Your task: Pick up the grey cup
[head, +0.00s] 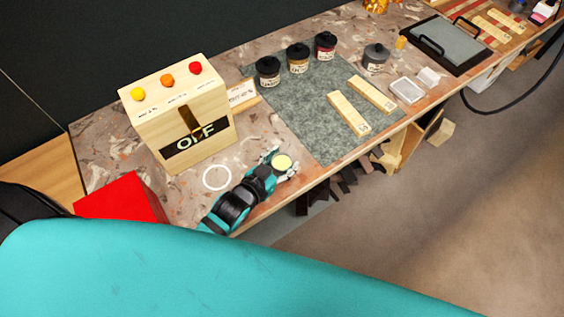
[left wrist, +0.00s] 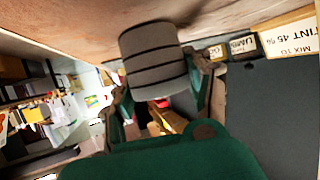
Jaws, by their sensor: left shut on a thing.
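The grey cup (head: 283,161) is between the fingers of my left gripper (head: 281,163), by the bench's front edge in the head view. A pale yellow round top shows in it. In the left wrist view the grey cup (left wrist: 154,62) has dark bands around its side, and the fingers of my left gripper (left wrist: 163,88) close on both its sides. I cannot tell whether its base touches the bench. My right gripper is not in view.
A white ring (head: 217,178) lies left of my gripper. Behind stands a wooden box (head: 178,112) with coloured buttons and an OFF sign. A red block (head: 121,199) is at left. A grey mat (head: 305,115) holds dark-lidded jars (head: 298,58) and wooden strips (head: 349,113).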

